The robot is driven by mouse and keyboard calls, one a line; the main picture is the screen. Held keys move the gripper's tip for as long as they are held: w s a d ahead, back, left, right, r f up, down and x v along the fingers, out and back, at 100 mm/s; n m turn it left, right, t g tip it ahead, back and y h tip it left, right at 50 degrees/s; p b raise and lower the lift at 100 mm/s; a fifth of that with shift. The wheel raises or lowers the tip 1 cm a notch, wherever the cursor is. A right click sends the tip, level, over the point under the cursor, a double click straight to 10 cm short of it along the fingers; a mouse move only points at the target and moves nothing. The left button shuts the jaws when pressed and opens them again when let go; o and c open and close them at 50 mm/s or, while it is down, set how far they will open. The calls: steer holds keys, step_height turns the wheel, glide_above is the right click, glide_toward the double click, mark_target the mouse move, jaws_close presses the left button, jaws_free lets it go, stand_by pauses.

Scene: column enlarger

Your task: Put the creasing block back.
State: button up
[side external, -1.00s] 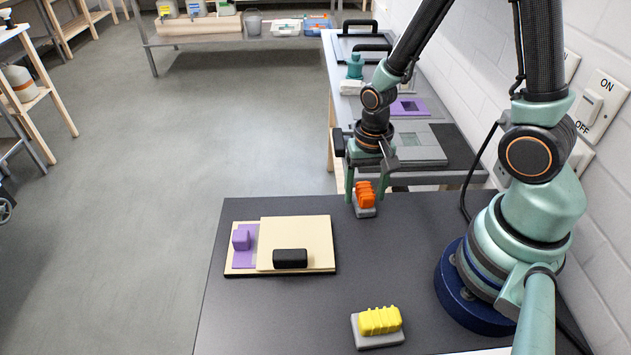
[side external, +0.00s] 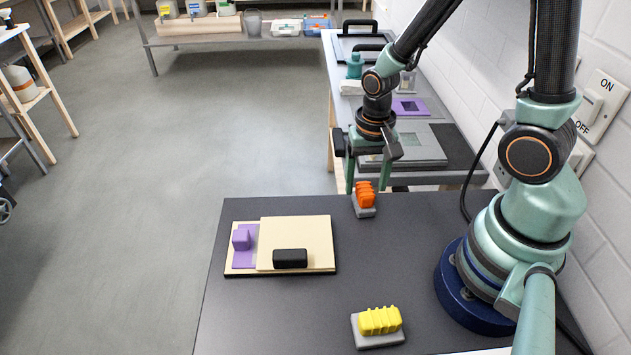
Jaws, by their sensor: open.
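An orange ribbed block (side external: 365,191) sits upright on a small grey base (side external: 364,208) at the back edge of the dark table. A yellow ribbed block (side external: 380,320) sits on a similar grey base (side external: 377,340) near the front. I cannot tell by sight which block is called the creasing block. My gripper (side external: 368,180) is open, pointing down, with its fingers around and just above the orange block's top. No block is held between its fingers.
A side bench (side external: 420,180) with flat frames stands behind, by the wall. The dark tabletop (side external: 270,310) is clear at front left.

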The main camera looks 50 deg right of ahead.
steer(key=shift+r, duration=2.7)
step_height(320, 180, up, 12)
steer(key=r+n+t, duration=0.1)
steer(key=n+t, duration=0.1)
steer(key=a+r+n+t, duration=0.1)
steer(key=n, duration=0.2)
steer(key=r+n+t, duration=0.1)
steer(key=n+t, duration=0.1)
steer(key=n, duration=0.1)
steer(key=shift+w+a+t, duration=0.25)
steer(key=shift+w+t, duration=0.05)
steer(key=shift+w, duration=0.05)
